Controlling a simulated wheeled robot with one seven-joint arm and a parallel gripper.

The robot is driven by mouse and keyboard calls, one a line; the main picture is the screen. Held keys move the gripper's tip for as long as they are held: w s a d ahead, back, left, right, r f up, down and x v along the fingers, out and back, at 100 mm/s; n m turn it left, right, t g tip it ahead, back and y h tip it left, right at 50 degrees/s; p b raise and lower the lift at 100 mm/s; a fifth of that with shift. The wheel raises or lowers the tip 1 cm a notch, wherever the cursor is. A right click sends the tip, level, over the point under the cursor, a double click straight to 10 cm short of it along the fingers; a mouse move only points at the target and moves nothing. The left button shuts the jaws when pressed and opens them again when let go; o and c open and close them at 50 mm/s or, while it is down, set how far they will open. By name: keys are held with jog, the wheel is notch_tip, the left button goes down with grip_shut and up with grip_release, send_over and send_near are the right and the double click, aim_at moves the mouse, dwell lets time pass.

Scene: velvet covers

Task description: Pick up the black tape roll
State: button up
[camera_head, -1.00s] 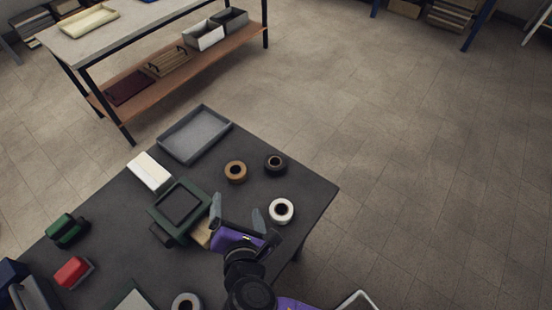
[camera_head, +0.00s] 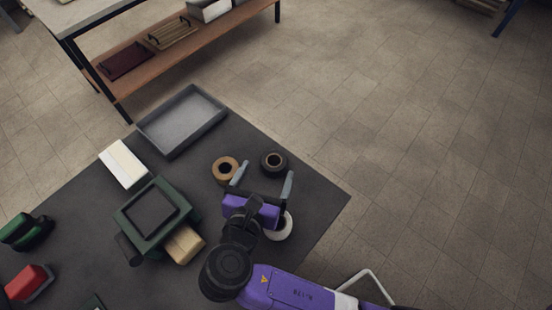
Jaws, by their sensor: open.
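The black tape roll (camera_head: 273,162) lies flat on the dark table, near its far right edge. My gripper (camera_head: 264,174) is open, with its two grey fingers spread and pointing toward the roll. The fingertips are close to the roll's near side in the picture; I cannot tell their height above the table. Nothing is between the fingers. A brown tape roll (camera_head: 218,172) lies just left of the left finger. A white tape roll (camera_head: 284,229) is partly hidden by my gripper.
A grey tray (camera_head: 181,121) lies at the table's far edge. A white block (camera_head: 123,164), a green device (camera_head: 153,214), a tan block (camera_head: 184,245), a green-black item (camera_head: 25,232) and a red item (camera_head: 29,283) lie to the left. A shelved workbench (camera_head: 160,50) stands behind.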

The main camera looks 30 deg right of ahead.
aim_at(274, 162)
jog(key=x, duration=0.7)
jog(key=shift+s+f, duration=0.25)
jog(key=shift+f, duration=0.1)
jog(key=c, duration=1.5)
